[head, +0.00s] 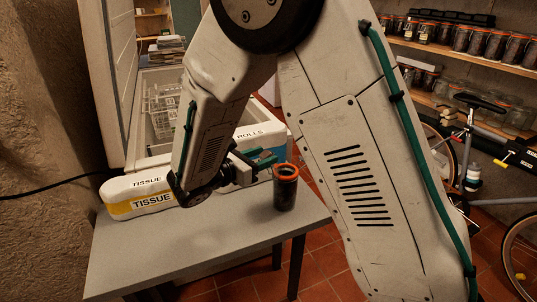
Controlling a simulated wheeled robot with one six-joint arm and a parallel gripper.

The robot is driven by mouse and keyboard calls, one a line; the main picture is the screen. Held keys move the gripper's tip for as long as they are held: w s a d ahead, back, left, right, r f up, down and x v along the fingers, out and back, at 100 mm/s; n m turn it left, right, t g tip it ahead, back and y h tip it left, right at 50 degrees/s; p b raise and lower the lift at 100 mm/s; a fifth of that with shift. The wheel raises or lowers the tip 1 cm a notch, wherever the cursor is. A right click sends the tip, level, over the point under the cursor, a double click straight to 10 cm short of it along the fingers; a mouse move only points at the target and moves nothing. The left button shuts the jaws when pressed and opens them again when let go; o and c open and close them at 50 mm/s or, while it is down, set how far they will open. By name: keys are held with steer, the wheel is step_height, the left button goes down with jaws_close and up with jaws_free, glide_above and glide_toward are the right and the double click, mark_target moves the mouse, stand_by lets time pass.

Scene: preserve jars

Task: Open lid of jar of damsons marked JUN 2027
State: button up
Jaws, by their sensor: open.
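A dark jar (285,192) with an orange-red ring around its top stands upright on the grey table, near the right edge. No label or date can be read on it from here, so I cannot tell if it is the one marked JUN 2027. Its lid (286,171) looks closed. My gripper (268,164), with green fingers, is just left of the jar's top, at about lid height. The gripper is open and nothing shows between the fingers. I cannot tell whether a finger touches the jar.
The grey table (150,245) is clear in front. Tissue packs (140,196) and a rolls pack (262,135) lie behind. An open chest freezer (135,140) stands further back. Shelves of jars (480,42) and a bicycle (470,150) are at right.

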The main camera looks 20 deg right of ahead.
steer(key=shift+v, duration=2.3)
steer(key=shift+f, duration=0.1)
steer(key=s+d+m+g+y, duration=0.3)
steer(key=s+m+g, duration=0.15)
steer(key=s, duration=0.25)
steer(key=s+d+m+g+y, duration=0.2)
steer(key=s+m+g+y, duration=0.1)
steer(key=s+m, duration=0.4)
steer(key=s+d+r+m+t+y, duration=0.1)
steer(key=s+r+m+y, duration=0.3)
steer(key=s, duration=0.3)
steer(key=s+d+r+m+t+y, duration=0.1)
steer(key=s+r+m+t+y, duration=0.1)
steer(key=s+r+m+y, duration=0.3)
steer(key=shift+s+d+m+y, duration=0.4)
steer(key=shift+s+m, duration=0.25)
steer(key=shift+s, duration=0.4)
steer(key=shift+r+t, duration=0.1)
steer(key=shift+t, duration=0.15)
